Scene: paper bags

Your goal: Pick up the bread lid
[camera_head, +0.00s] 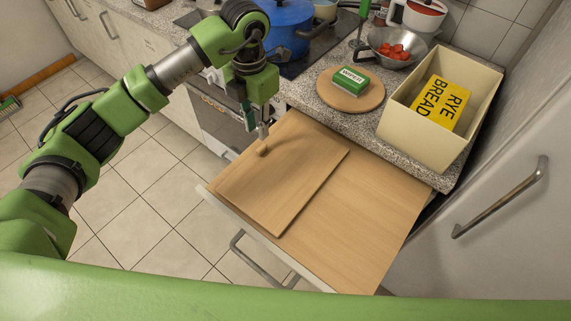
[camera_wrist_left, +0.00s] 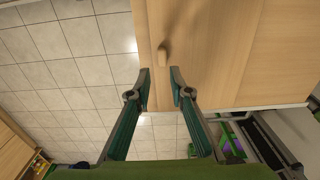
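The bread lid (camera_head: 285,185) is a flat light-wood panel with a small wooden knob (camera_head: 262,151) near its left edge. It lies on the left part of the pulled-out wooden drawer. In the left wrist view the lid (camera_wrist_left: 200,60) fills the upper middle, and the knob (camera_wrist_left: 163,54) shows just past the fingertips, roughly in line with the gap. My left gripper (camera_head: 257,133) points down close to the knob. In the wrist view the left gripper (camera_wrist_left: 160,72) has its two fingers apart with nothing between them. My right gripper is in neither view.
A cream box (camera_head: 425,142) with a yellow rye bread pack (camera_head: 441,102) stands on the counter, beside a round board (camera_head: 350,96) with a green-and-white pack (camera_head: 350,80). A metal bowl of red pieces (camera_head: 394,51) and a blue pot (camera_head: 290,27) are behind. The fridge door is right.

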